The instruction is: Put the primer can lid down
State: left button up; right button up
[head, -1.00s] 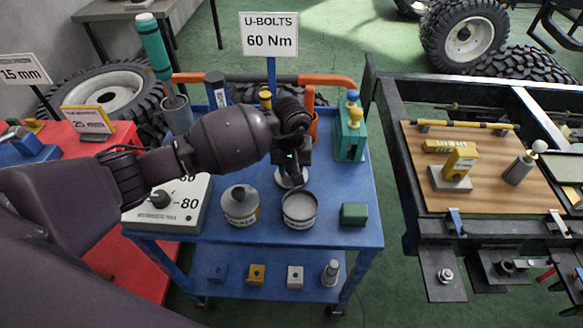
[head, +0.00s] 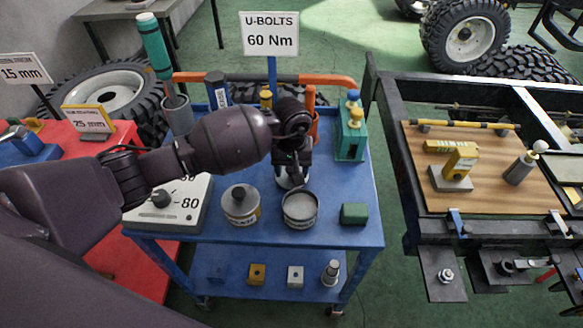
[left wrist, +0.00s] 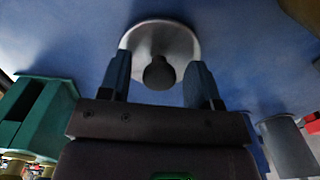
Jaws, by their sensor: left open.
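The primer can lid, a pale round disc (head: 287,183) with a dark knob, lies on the blue cart top behind an open can. It also shows in the left wrist view (left wrist: 180,43), its knob pointing toward the camera. My left gripper (head: 291,178) is over the lid, open, with its two blue fingers (left wrist: 158,85) on either side of the knob and apart from it. The open grey can (head: 300,212), probably the primer can, stands just in front of the lid; its label is too small to read surely. My right gripper is not in view.
A can with a knobbed lid (head: 240,207) stands left of the open can, and a green block (head: 354,214) right of it. A dial box (head: 168,205) is at the cart's left. A teal box (head: 351,138) with yellow and blue tops stands behind right.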

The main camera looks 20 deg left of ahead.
aim_at(292, 169)
pick_arm(q)
notch_tip(292, 169, up, 12)
jog(key=shift+p, duration=0.3)
dwell(0.5)
